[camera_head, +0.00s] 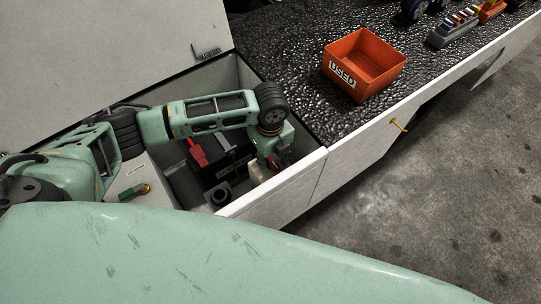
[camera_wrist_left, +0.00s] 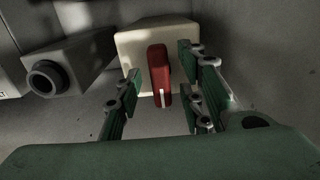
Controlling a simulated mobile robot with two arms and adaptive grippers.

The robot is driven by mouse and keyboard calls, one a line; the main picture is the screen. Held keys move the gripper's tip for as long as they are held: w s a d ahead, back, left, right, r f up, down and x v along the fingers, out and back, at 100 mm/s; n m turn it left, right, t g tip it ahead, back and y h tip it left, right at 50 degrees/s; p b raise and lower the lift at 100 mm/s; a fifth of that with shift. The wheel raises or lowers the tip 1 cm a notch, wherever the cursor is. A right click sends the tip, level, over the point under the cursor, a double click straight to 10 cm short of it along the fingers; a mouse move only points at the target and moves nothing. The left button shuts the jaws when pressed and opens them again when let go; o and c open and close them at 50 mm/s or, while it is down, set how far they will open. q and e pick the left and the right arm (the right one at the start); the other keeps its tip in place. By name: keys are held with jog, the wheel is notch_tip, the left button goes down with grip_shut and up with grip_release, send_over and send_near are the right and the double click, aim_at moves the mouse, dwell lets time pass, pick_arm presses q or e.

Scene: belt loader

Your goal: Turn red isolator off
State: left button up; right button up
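The red isolator is a red handle (camera_wrist_left: 158,68) with a white line near its lower end, on a cream box (camera_wrist_left: 128,42). In the wrist view the handle stands lengthwise, nearly upright in the picture. My left gripper (camera_wrist_left: 160,84) is open, with one finger pair on each side of the handle; I see gaps, so no grip shows. In the head view my left gripper (camera_head: 274,158) reaches down into the open compartment, by the cream box (camera_head: 257,172), and mostly hides the handle. My right gripper is not in view.
The compartment has a white front wall (camera_head: 285,187). Inside are a black unit (camera_head: 228,160) with a red part (camera_head: 197,152). A grey box with a round black port (camera_wrist_left: 48,77) is left of the isolator. An orange bin marked USED (camera_head: 340,74) stands on the textured deck.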

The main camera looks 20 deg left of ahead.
pick_arm(q)
jog(key=shift+c, duration=0.5)
grip_shut()
